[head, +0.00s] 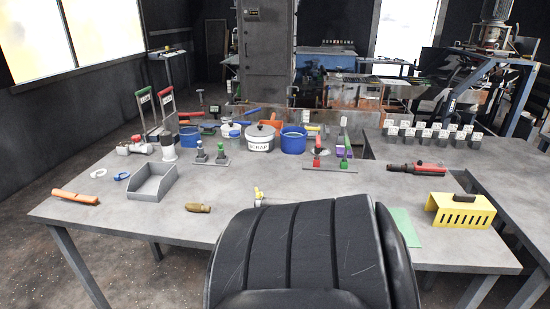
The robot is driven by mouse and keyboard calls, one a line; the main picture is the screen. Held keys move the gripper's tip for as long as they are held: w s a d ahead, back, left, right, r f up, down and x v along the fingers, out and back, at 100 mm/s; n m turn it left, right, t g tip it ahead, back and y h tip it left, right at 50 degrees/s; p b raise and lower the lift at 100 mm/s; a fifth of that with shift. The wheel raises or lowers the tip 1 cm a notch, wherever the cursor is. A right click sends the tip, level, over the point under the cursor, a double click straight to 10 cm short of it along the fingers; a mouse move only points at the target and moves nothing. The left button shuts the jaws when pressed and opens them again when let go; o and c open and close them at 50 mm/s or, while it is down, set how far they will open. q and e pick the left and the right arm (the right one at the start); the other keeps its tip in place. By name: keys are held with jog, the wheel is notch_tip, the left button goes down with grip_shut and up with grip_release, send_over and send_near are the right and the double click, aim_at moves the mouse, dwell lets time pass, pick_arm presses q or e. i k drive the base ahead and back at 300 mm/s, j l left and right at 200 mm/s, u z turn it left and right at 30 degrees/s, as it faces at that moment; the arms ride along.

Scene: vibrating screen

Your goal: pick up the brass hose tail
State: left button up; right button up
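A small brass-coloured piece (198,208), which looks like the brass hose tail, lies on its side on the grey table (120,215) near the front edge, left of the middle. Bare tabletop surrounds it. Neither of my grippers shows in the head view, so nothing is seen touching the brass piece.
A large black ribbed shape hides the front middle of the table. An open grey tray (152,188) and an orange tool (75,197) lie left of the brass piece. A small yellow-handled part (258,194) lies right. A yellow slotted cover (461,210) stands far right.

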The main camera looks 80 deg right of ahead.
aim_at(198, 207)
jog(key=z, duration=0.5)
jog(key=k+l+z, duration=0.1)
jog(key=z, duration=0.35)
jog(key=l+z, duration=0.1)
jog(key=z, duration=0.4)
jog(key=k+l+z, duration=0.1)
jog(key=z, duration=0.4)
jog(key=l+z, duration=0.1)
jog(key=z, duration=0.35)
